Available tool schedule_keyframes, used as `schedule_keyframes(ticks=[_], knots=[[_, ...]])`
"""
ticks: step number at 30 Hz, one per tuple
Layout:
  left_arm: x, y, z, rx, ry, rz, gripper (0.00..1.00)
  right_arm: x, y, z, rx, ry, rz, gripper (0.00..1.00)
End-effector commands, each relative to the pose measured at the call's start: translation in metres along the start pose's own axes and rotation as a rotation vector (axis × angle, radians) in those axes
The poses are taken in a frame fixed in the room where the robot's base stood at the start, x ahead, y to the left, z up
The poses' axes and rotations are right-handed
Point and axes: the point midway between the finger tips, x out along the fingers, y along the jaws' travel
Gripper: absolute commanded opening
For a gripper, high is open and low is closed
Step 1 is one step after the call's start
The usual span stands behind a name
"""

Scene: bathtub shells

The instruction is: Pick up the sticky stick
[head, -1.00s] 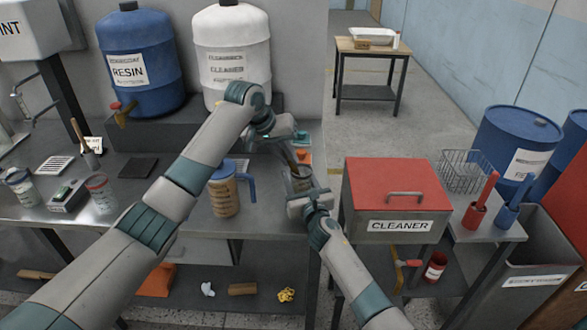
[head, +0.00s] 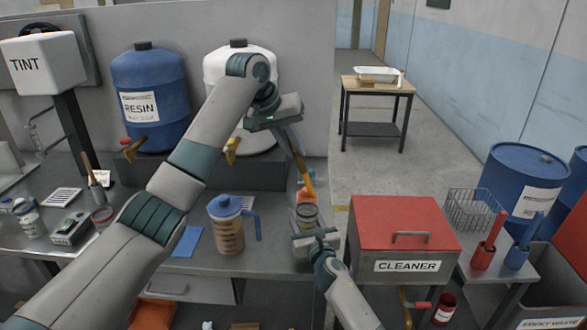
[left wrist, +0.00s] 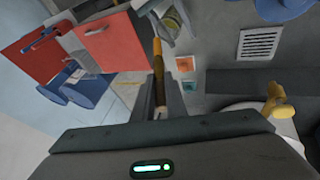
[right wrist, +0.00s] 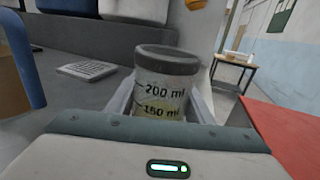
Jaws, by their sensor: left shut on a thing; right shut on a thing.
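The sticky stick (head: 308,184) is brown with an amber lower end and hangs tilted in my left gripper (head: 297,150), which is shut on it. It also runs between the fingers in the left wrist view (left wrist: 158,65). Its lower end is just above the rim of a clear measuring cup (head: 306,215). My right gripper (head: 310,236) is shut around this cup, which stands upright near the bench's right edge. The right wrist view shows the cup (right wrist: 165,92) with a grey rim, marks for 150 and 200 ml, and a yellowish content.
A blue-lidded jug (head: 229,230) stands left of the cup. The red-lidded cleaner box (head: 405,232) is to the right. Resin (head: 150,100) and white (head: 232,62) drums stand behind. An orange item (head: 304,196) lies behind the cup.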

Motion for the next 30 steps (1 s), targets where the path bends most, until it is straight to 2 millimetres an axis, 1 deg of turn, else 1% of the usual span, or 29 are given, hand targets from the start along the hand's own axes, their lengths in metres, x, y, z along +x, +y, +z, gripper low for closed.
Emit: schedule_keyframes(ticks=[1, 3, 9, 24, 25, 27, 30], knots=[[-0.008, 0.003, -0.003, 0.000, 0.001, 0.001, 0.00, 0.000, 0.000, -0.001, 0.000, 0.001, 0.000, 0.23], [-0.016, 0.006, -0.007, 0.000, 0.001, 0.001, 0.00, 0.000, 0.000, -0.001, 0.000, 0.001, 0.000, 0.23], [-0.029, 0.011, -0.012, 0.000, 0.000, 0.001, 0.00, 0.000, 0.000, -0.001, 0.000, 0.001, 0.000, 0.23], [-0.030, 0.011, -0.013, 0.000, 0.000, 0.000, 0.00, 0.000, 0.000, -0.001, 0.000, 0.001, 0.000, 0.23], [-0.030, 0.011, -0.013, 0.000, 0.000, 0.000, 0.00, 0.000, 0.000, -0.001, 0.000, 0.001, 0.000, 0.55], [-0.030, 0.011, -0.012, 0.000, 0.000, 0.000, 0.00, 0.000, 0.000, -0.001, 0.000, 0.001, 0.000, 0.70], [-0.030, 0.011, -0.012, 0.000, 0.000, 0.000, 0.00, 0.000, 0.000, 0.000, 0.000, 0.001, 0.000, 0.70]])
